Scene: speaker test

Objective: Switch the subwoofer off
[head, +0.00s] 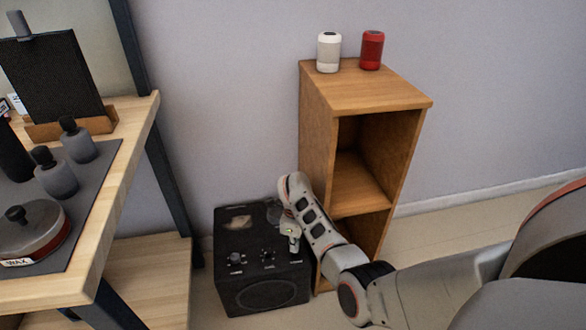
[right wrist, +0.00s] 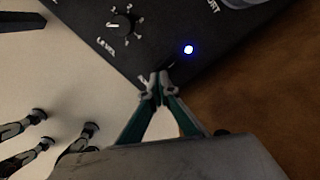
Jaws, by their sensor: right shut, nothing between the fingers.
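The subwoofer (head: 272,295) is a black box on the floor, left of the wooden shelf, with knobs on its upper panel. In the right wrist view its black panel (right wrist: 165,30) shows a level knob (right wrist: 122,25) and a lit blue-white light (right wrist: 189,49). My right gripper (head: 291,240) is at the panel's right side; in the wrist view its fingertips (right wrist: 155,76) are together, empty, at the panel's lower corner. I cannot tell whether they touch it. They cover part of the markings there, and no power switch shows clearly. My left gripper is not in view.
A wooden shelf (head: 375,92) stands right of the subwoofer, close to my right arm, with a white speaker (head: 328,52) and a red speaker (head: 372,50) on top. Floor is clear at right.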

